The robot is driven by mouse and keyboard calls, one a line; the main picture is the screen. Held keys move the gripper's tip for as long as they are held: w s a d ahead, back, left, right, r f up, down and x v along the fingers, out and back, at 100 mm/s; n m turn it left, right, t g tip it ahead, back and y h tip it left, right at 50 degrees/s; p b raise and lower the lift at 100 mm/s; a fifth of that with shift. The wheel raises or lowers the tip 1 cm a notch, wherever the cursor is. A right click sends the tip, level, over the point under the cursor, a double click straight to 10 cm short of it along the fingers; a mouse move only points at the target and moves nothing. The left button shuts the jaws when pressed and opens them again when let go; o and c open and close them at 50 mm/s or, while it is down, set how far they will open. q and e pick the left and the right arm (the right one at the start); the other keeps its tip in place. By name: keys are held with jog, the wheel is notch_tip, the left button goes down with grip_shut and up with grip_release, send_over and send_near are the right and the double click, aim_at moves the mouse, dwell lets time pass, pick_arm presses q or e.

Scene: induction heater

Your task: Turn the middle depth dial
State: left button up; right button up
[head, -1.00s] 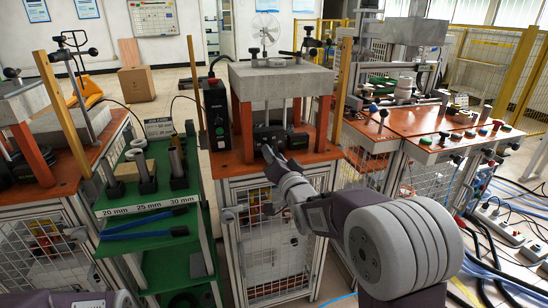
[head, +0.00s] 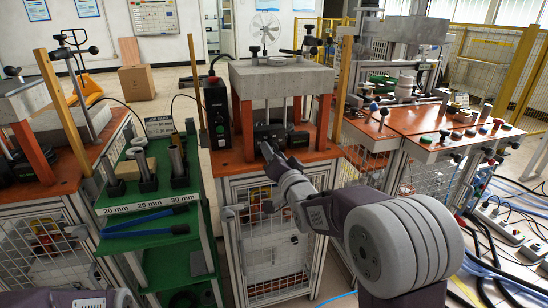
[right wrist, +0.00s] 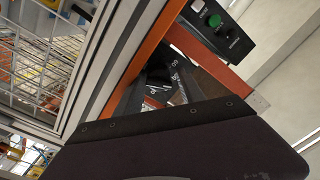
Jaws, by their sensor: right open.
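The black dial unit (head: 272,134) sits on the orange top of the middle station, under the concrete block. The separate dials on it are too small and partly hidden in the head view, so I cannot make out the middle one. My right gripper (head: 266,149) is at the front of this unit, with its jaws open and nothing seen between them. In the right wrist view, dark parts with white scale marks (right wrist: 178,84) show beyond the gripper's dark body. I cannot tell whether the jaws touch a dial. My left gripper is out of view.
A black control box (head: 216,113) with a green button stands left of the unit. Orange posts (head: 243,130) hold up the concrete block (head: 280,80). A green rack (head: 150,199) with metal cylinders is at left. An orange table (head: 425,130) with buttons is at right.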

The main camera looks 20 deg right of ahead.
jog(key=shift+d+f, duration=0.1)
jog(key=shift+f, duration=0.15)
